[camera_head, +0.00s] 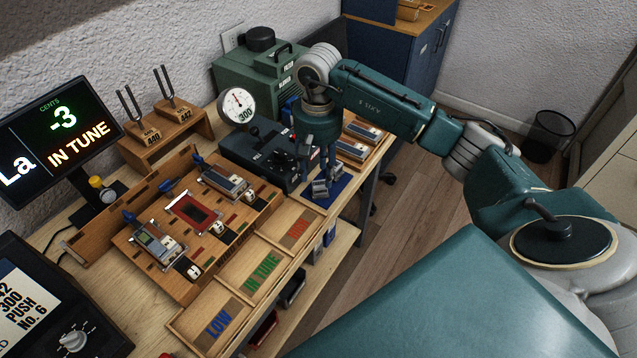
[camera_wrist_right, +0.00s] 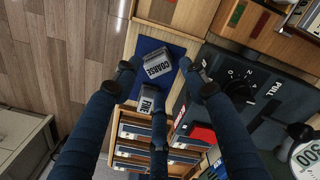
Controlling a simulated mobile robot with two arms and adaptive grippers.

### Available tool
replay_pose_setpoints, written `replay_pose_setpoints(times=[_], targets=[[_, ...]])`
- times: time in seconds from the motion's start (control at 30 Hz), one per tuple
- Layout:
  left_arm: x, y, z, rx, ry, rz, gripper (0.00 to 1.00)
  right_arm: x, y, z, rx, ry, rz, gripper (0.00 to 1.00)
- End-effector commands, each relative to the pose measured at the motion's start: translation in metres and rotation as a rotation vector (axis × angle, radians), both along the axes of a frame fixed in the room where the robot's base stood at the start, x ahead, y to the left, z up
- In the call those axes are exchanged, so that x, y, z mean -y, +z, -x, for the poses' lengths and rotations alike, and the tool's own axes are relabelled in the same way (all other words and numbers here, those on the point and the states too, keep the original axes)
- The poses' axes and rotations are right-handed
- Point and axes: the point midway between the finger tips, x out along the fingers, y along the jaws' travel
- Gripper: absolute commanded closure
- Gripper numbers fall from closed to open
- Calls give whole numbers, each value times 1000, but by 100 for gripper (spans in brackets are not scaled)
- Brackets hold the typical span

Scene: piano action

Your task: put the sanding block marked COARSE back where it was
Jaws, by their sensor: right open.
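The sanding block marked COARSE (camera_wrist_right: 158,63) is a grey block with dark lettering, lying at an angle on a blue mat (camera_wrist_right: 147,44). In the head view the COARSE block (camera_head: 320,190) is on the mat (camera_head: 338,187) at the bench's right end. A second grey block marked FINE (camera_wrist_right: 150,100) lies close by, and I cannot tell if the two touch. My right gripper (camera_wrist_right: 158,68) is open, pointing down, with its fingertips on either side of the COARSE block. In the head view my right gripper (camera_head: 321,172) hides part of the blocks. My left gripper is out of view.
A dark control box (camera_head: 262,155) with a dial stands beside the mat. A wooden rack with labelled packs (camera_head: 358,140) is behind it. Trays marked LOW and IN TUNE (camera_head: 258,262) lie nearer. The bench edge is close to the mat.

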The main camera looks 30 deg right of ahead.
Motion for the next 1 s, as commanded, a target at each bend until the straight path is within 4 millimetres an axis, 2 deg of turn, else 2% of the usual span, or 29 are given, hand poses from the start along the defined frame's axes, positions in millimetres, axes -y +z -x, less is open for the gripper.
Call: replay_pose_setpoints(times=[0.2,0.4,1.0], targets=[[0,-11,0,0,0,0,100,0,44,-1,4,1,1,57],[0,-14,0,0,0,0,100,0,65,0,1,0,0,57],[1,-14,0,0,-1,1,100,0,68,1,-1,0,1,57]])
